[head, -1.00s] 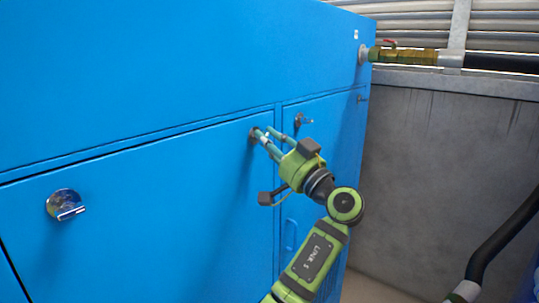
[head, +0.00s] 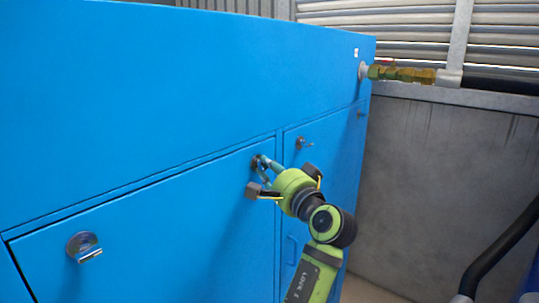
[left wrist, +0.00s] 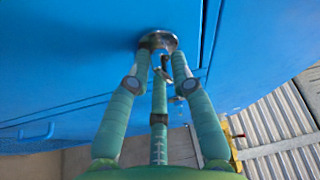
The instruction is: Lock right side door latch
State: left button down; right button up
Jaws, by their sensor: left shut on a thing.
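The large blue door (head: 170,215) shows a round silver latch at its right edge (head: 256,162). My left gripper (head: 263,165) is at this latch, its green fingers closed in around the small handle. In the left wrist view the latch's round plate (left wrist: 158,40) sits just beyond the fingertips (left wrist: 160,62). The fingers partly hide the handle, so its exact angle is hard to tell. A second silver latch (head: 84,247) is on the left of the same door, its handle pointing sideways to the right. My right gripper is not in view.
A narrower blue door (head: 325,165) on the right has its own small latch (head: 303,143), close to my gripper. A brass valve and pipe (head: 400,74) leave the cabinet at upper right. A grey wall (head: 440,180) and black hose (head: 500,245) stand farther right.

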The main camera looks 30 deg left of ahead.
pick_arm(q)
jog(key=m+p, duration=0.1)
jog(key=m+h+p, duration=0.1)
jog(key=p, duration=0.1)
jog(key=shift+r+m, duration=0.35)
jog(key=shift+m, duration=0.05)
jog(key=c, duration=1.2)
grip_release()
jog(key=shift+f, duration=0.2)
jog(key=shift+d, duration=0.1)
